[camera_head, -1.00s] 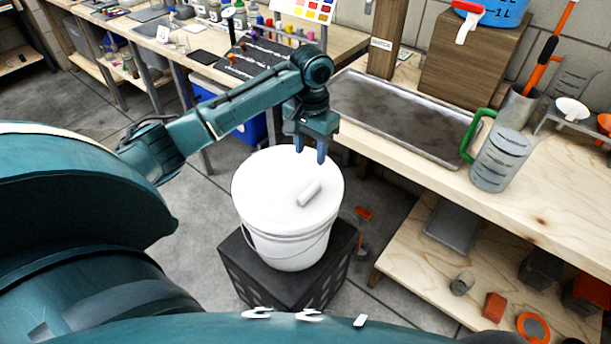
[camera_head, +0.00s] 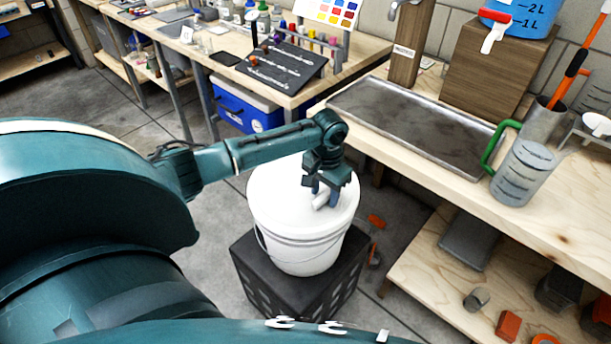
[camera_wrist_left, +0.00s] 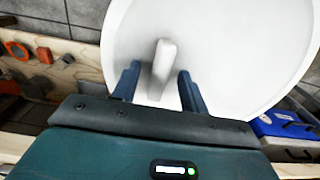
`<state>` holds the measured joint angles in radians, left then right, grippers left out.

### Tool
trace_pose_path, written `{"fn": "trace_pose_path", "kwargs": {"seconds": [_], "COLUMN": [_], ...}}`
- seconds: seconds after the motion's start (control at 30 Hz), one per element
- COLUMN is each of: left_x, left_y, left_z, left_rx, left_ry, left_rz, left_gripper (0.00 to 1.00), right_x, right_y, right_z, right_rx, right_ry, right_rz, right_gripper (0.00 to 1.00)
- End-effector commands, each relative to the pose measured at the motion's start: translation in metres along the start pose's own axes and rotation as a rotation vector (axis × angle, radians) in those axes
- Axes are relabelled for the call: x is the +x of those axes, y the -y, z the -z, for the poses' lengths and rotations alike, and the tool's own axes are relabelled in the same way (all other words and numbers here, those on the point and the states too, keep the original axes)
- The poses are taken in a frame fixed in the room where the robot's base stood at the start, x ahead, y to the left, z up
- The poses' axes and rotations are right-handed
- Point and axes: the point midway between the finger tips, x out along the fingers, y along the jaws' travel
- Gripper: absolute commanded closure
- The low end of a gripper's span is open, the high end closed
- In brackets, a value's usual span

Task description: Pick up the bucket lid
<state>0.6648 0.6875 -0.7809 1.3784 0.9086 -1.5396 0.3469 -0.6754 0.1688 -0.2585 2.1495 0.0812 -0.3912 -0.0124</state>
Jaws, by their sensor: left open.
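The white bucket lid (camera_head: 282,200) sits on the white bucket (camera_head: 303,252) in the head view. The lid fills much of the left wrist view (camera_wrist_left: 225,50). Its raised white handle (camera_wrist_left: 163,62) stands between the two fingers of my left gripper (camera_wrist_left: 157,85). It is partly hidden by the fingers in the head view (camera_head: 319,201). My left gripper (camera_head: 326,194) is open, pointing down at the lid, with a finger on each side of the handle. A gap shows on both sides of the handle. My right gripper is not in view.
The bucket stands on a black crate (camera_head: 290,285). A wooden workbench (camera_head: 440,165) on the right carries a metal tray (camera_head: 410,125) and a measuring jug (camera_head: 523,172) with a green handle. A blue cooler (camera_head: 240,105) stands under the back bench. Floor left of the crate is free.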

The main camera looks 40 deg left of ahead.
Motion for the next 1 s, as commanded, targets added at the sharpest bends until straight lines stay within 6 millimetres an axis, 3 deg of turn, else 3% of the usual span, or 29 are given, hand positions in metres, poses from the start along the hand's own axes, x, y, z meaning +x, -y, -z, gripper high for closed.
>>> {"fn": "trace_pose_path", "kwargs": {"seconds": [0.13,0.67,1.0], "left_x": [-0.0002,-0.0005,-0.0025], "left_y": [-0.0001,0.0001,0.0003], "left_z": [0.0000,0.0000,0.0005], "left_rx": [0.000,0.000,-0.001], "left_ry": [0.000,0.000,-0.001], "left_rz": [0.000,0.000,0.000], "left_gripper": [0.56,1.00,1.00], "right_x": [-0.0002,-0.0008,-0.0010], "right_y": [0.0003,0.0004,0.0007], "right_z": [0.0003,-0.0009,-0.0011], "right_rx": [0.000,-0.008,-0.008], "right_ry": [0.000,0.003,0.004], "right_rz": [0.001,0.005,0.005], "right_gripper": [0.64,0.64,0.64]}}
